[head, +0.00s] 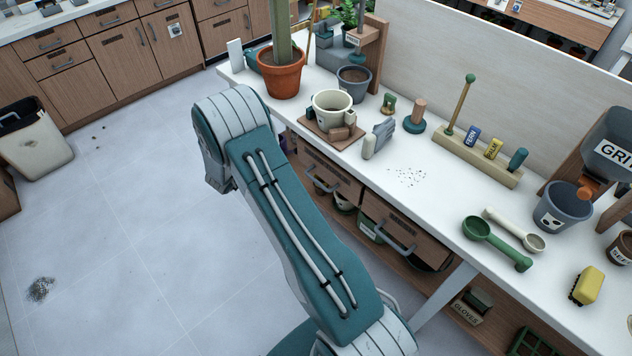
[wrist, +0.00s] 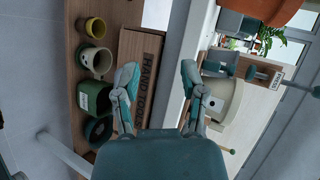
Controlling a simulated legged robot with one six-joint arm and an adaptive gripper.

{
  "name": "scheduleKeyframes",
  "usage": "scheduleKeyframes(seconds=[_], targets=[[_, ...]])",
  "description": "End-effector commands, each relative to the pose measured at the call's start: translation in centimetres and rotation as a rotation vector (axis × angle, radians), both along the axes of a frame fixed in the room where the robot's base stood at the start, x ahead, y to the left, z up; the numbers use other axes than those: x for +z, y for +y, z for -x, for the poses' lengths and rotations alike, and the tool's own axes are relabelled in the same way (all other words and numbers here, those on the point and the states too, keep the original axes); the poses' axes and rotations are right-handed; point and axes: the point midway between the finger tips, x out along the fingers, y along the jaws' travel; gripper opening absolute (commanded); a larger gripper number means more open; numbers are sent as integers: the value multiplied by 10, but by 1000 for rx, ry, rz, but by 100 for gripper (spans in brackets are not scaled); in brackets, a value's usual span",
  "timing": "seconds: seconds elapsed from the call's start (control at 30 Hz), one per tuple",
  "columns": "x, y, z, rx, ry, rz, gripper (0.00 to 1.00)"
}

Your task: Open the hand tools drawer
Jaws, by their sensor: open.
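In the wrist view, a brown wooden drawer front (wrist: 136,47) carries dark lettering that reads HAND TOOLS. It lies beside the pale bench edge (wrist: 186,50) and looks shut. My gripper (wrist: 159,75) is open and empty, with its left finger in front of the drawer and its right finger over the bench side. No handle shows clearly in the wrist view. In the head view, a left drawer (head: 318,172) and a right drawer (head: 418,244) with grey handles sit under the bench; I cannot read their labels surely. My gripper is hidden there behind my arm.
The white bench top (head: 430,190) holds a terracotta pot (head: 281,80), a cream pot (head: 332,104), green scoop (head: 497,241) and yellow brush (head: 587,286). Pots and a green container (wrist: 93,97) stand on the shelf beside the drawer. Open floor (head: 130,230) lies left.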

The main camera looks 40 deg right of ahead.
Motion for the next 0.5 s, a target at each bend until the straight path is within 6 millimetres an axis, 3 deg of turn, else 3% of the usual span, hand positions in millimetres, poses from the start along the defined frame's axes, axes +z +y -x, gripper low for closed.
scheduleKeyframes(seconds=[0.03, 0.2, 0.33, 0.5], targets=[[-27, -9, 12, -75, -5, 17, 54], [-91, -34, 58, -317, -53, 103, 54], [-122, -43, 90, -442, -80, 172, 54], [-137, -48, 110, -511, -97, 219, 54]])
